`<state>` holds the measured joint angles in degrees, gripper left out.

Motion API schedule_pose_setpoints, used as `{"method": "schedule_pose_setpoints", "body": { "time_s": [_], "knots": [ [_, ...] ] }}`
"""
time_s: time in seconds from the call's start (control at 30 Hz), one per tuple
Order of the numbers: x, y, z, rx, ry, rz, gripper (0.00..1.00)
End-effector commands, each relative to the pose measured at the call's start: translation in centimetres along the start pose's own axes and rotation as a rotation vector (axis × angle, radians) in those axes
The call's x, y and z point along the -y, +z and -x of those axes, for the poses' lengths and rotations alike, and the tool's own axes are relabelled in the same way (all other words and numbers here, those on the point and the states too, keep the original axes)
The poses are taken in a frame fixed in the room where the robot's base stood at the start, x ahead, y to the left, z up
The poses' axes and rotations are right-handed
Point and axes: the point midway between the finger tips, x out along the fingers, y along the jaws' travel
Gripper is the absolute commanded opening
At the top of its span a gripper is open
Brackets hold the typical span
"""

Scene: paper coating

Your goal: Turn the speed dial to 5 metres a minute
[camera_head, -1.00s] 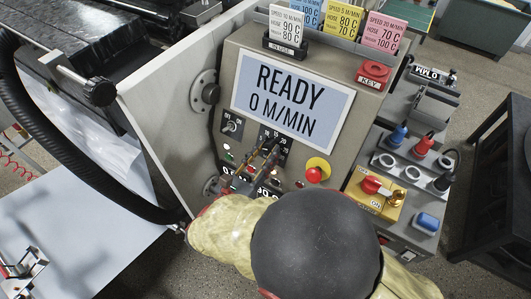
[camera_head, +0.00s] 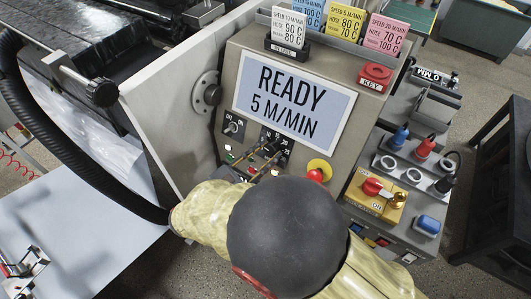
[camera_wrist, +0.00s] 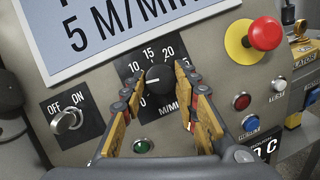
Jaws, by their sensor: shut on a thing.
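The black speed dial (camera_wrist: 159,80) sits on a panel marked with numbers such as 10, 15 and 20 in the wrist view. My gripper (camera_wrist: 160,74) has one finger on each side of it and is shut on it. In the head view my gripper (camera_head: 264,152) is at the dial's panel, partly hidden by my arm. The display (camera_head: 292,103) reads READY and 5 M/MIN. Its lower part also shows in the wrist view (camera_wrist: 130,30). The dial's pointer mark is hard to read.
An OFF/ON switch (camera_wrist: 68,119) is left of the dial. A red emergency button (camera_wrist: 264,32) on a yellow base is to the right. Small red, blue and green (camera_wrist: 143,146) buttons or lamps sit below. Coloured cards (camera_head: 345,20) stand above the display.

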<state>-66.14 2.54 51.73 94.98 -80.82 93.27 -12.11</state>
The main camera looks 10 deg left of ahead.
Motion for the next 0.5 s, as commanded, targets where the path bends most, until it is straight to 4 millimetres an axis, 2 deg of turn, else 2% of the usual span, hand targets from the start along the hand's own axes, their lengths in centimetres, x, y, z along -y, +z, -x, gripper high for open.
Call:
{"method": "schedule_pose_setpoints", "body": {
  "time_s": [0.27, 0.3, 0.5],
  "knots": [
    [0.06, -0.09, 0.00, -0.001, -0.001, 0.002, 0.05],
    [0.06, -0.09, 0.00, -0.001, -0.001, 0.002, 0.31],
    [0.04, -0.06, 0.00, -0.001, 0.000, 0.002, 0.43]
  ]
}}
